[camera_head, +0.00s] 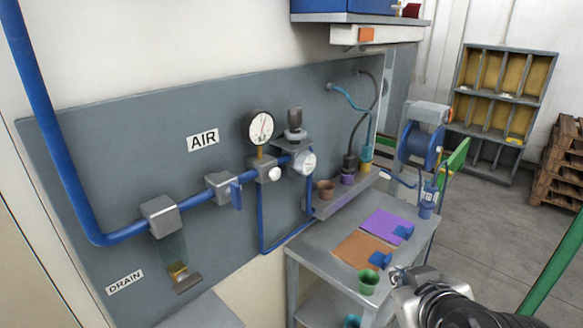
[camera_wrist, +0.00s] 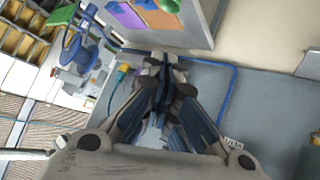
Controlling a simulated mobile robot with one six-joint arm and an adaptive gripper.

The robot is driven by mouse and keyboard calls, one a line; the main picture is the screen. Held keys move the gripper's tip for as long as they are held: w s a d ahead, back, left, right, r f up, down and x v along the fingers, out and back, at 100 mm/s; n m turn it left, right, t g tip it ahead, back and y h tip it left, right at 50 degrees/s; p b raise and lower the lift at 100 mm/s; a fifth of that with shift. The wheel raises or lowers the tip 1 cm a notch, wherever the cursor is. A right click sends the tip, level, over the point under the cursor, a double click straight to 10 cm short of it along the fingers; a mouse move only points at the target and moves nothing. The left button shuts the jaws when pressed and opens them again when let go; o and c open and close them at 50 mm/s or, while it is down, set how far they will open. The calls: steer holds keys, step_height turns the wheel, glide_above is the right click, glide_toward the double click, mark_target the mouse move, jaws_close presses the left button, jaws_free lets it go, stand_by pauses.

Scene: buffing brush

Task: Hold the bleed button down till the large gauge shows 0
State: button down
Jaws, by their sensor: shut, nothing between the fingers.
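The large gauge (camera_head: 261,126) has a white face and stands above the blue pipe on the grey panel. Its dark needle points roughly upward; its numbers are too small to read. A round white button (camera_head: 275,174), apparently the bleed button, sits on the front of the grey block below this gauge. It looks unpressed, with nothing touching it. My gripper (camera_head: 398,276) is at the lower right, over the front of the bench and well apart from the button. In the wrist view my gripper (camera_wrist: 160,68) has its fingers together and empty.
A smaller gauge (camera_head: 304,162) and a dark-topped regulator (camera_head: 295,127) stand right of the button. A blue valve handle (camera_head: 236,195) hangs to its left. The bench (camera_head: 312,252) carries purple and orange mats and a green cup (camera_head: 369,282). Open air lies before the panel.

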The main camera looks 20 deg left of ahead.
mark_target(274, 173)
steer(key=w+a+r+n+t+y+p, duration=0.1)
steer(key=w+a+r+n+t+y, duration=0.1)
steer(key=a, duration=0.5)
steer(key=w+a+r+n+t+y+p, duration=0.1)
steer(key=w+a+r+n+t+y, duration=0.1)
steer(key=w+a+r+n+t, duration=0.3)
steer(key=shift+w+a+r+n, duration=0.25)
steer(key=shift+a+n, duration=0.15)
steer(key=shift+a, duration=1.4)
steer(key=w+a+p, duration=0.1)
steer(key=w+a, duration=0.2)
steer(key=a, duration=0.5)
steer(key=shift+w+p, duration=0.2)
steer(key=shift+p, duration=0.1)
steer(key=shift+a, duration=0.2)
steer(key=shift+w+a, duration=0.15)
steer(key=shift+a, duration=0.1)
